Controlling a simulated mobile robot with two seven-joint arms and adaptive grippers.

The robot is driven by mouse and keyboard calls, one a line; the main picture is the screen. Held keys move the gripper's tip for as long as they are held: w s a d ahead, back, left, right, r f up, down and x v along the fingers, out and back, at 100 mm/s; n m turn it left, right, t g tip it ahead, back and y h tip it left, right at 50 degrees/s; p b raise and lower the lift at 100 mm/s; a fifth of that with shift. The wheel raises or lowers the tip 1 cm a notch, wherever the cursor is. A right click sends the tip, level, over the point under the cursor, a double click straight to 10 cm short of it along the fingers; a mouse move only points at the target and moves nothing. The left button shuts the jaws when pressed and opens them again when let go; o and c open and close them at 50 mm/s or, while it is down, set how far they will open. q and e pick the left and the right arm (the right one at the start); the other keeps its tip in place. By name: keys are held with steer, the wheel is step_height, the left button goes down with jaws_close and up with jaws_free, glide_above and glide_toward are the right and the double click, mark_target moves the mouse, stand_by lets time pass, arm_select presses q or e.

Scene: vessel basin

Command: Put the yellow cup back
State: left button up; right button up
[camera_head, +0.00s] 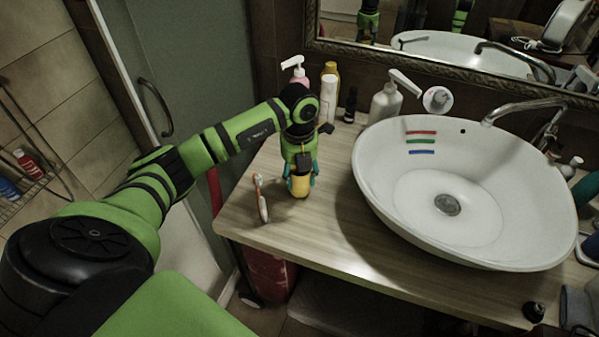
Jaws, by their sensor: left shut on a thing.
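The yellow cup (299,187) is at the left part of the wooden counter (315,230), just in front of the bottles. My left gripper (300,178) points down from above and is shut on the cup, with its fingers at the cup's sides. The cup looks upright. I cannot tell whether its base touches the counter. The upper part of the cup is hidden by the gripper. My right gripper is not in view.
Behind are a pink pump bottle (297,72), a white bottle (328,95) and a grey pump bottle (385,103). The white basin (375,185) is at right. The counter's front left is clear.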

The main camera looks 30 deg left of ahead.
arm_select(q)
steer(key=shift+f, duration=0.15)
steer(key=o, duration=1)
steer(key=shift+r, duration=0.2)
step_height(320, 180, up, 12)
steer(key=b, duration=0.3)
